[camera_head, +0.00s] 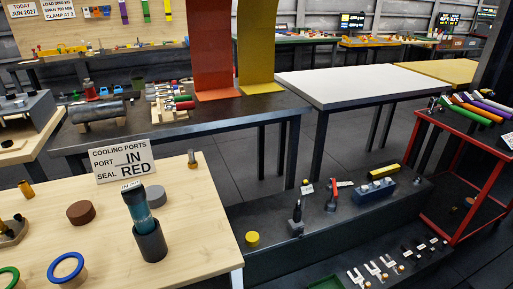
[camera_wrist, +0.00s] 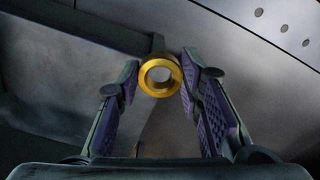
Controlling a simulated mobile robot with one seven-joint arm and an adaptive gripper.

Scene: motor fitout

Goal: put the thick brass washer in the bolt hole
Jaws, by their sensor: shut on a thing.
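In the wrist view my gripper (camera_wrist: 161,66) is shut on a thick brass washer (camera_wrist: 160,93). The washer is a short gold ring held between the fingertips, and I look partly through its opening. I cannot tell which is the bolt hole. My gripper and the washer do not show in the head view.
In the head view a wooden table (camera_head: 110,225) holds a cooling ports sign (camera_head: 120,160), a dark cup (camera_head: 150,242) with a teal cylinder and coloured rings. A dark bench (camera_head: 215,115) stands behind. A white table (camera_head: 350,82) is bare. A red-framed rack (camera_head: 480,195) stands right.

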